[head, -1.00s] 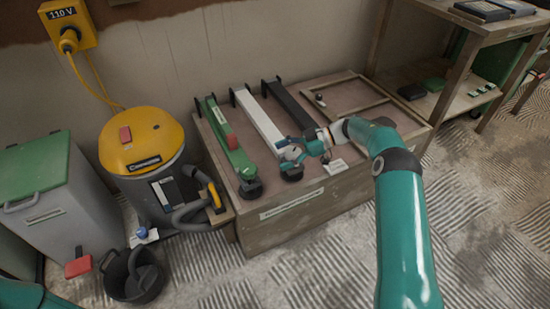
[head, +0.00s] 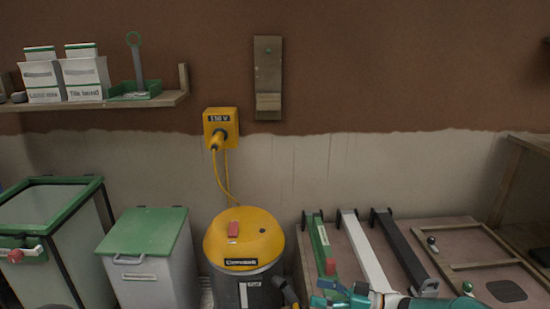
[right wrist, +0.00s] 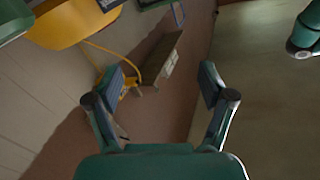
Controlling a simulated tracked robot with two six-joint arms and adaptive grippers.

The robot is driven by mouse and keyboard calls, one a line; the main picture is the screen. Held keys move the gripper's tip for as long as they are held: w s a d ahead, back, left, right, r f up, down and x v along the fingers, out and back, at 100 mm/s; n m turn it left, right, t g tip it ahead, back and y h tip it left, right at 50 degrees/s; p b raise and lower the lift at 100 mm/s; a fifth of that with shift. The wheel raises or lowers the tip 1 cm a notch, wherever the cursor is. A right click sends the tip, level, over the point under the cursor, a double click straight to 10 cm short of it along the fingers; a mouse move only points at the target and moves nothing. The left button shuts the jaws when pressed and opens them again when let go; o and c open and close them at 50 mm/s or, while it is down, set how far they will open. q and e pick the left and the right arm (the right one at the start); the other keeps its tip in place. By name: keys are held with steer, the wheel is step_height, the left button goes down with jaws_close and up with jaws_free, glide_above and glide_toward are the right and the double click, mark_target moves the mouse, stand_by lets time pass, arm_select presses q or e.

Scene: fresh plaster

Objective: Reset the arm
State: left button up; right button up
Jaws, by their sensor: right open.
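My right gripper (head: 327,295) shows at the bottom edge of the head view, its teal arm coming in from the lower right. It appears in front of the near ends of the green, white and black bars. In the right wrist view its two fingers (right wrist: 161,84) are spread apart with nothing between them. Beyond them in that view are the wall and the yellow cable (right wrist: 133,80). My left gripper is not in the head view. A teal part at the right wrist view's upper right corner is too cropped to name.
A low bench (head: 455,228) carries a green bar (head: 319,240), a white bar (head: 364,250) and a black bar (head: 398,245). Left of it stand a yellow-topped vacuum (head: 262,242), a grey bin (head: 150,270) and a green-rimmed bin (head: 60,235). A shelf (head: 160,101) and yellow socket box (head: 221,122) are on the wall.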

steer(key=s+a+f+m+t+h, duration=0.1)
steer(key=s+a+f+m+h, duration=0.1)
steer(key=s+f+m+h, duration=0.5)
steer(key=s+a+f+m+t+h, duration=0.15)
steer(key=s+f+m, duration=0.3)
steer(key=f, duration=0.45)
steer(key=s+d+f+g+h, duration=0.1)
steer(key=s+f+g, duration=0.2)
steer(key=s, duration=0.4)
steer(key=s+d+f+m+g+h, duration=0.1)
steer(key=s+f+g+h, duration=0.1)
steer(key=s, duration=0.5)
steer(key=s+d+f+g+h, duration=0.1)
steer(key=s+d+f+g, duration=0.15)
steer(key=s, duration=0.45)
step_height(320, 180, up, 32)
steer(key=p, duration=3.2)
steer(key=shift+w+a+f, duration=0.15)
steer(key=shift+a, duration=0.25)
